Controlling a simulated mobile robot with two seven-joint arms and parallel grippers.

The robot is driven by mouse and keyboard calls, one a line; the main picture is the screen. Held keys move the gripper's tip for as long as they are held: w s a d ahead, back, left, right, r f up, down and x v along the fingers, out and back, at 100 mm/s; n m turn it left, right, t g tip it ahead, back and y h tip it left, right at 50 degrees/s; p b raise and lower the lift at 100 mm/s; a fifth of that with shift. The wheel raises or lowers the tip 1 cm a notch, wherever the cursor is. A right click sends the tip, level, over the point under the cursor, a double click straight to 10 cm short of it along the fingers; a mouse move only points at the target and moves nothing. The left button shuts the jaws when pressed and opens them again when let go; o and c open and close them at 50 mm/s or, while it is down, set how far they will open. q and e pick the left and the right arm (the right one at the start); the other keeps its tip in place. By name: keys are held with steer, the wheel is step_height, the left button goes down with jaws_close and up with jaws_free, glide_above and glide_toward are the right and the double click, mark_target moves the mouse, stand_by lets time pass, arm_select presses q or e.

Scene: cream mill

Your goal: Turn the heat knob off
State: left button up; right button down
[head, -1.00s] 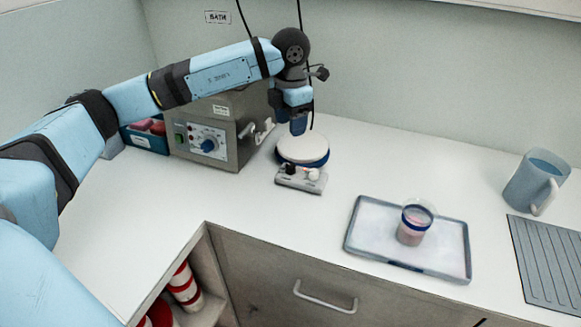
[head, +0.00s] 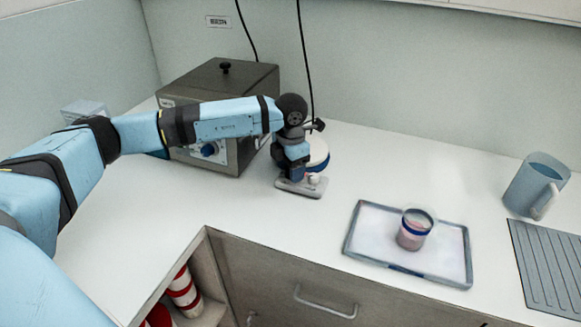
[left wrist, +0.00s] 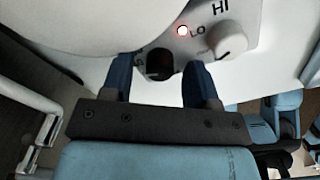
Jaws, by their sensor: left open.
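My left gripper (head: 291,172) is open, pointing down at the front panel of a small hotplate with a round white top (head: 318,154). In the left wrist view, the gripper's two blue fingers (left wrist: 160,82) stand on either side of a dark round knob (left wrist: 160,63), apart from it. A pale grey knob (left wrist: 228,40) with "LO" and "HI" beside it lies to the right, outside the fingers. A small red light (left wrist: 182,30) glows between the knobs. I cannot tell which knob is labelled for heat. In the head view, the gripper hides the dark knob.
A grey bath box (head: 225,85) with a blue dial (head: 208,150) stands behind my left arm. A tray (head: 365,255) holding a cup (head: 414,228) is to the right, with a blue jug (head: 536,185) beyond. The counter between is clear.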

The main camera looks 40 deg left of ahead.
arm_select(q)
steer(key=c, duration=0.9)
arm_select(e)
steer(key=shift+w+a+r, duration=0.2)
steer(key=shift+w+r, duration=0.1)
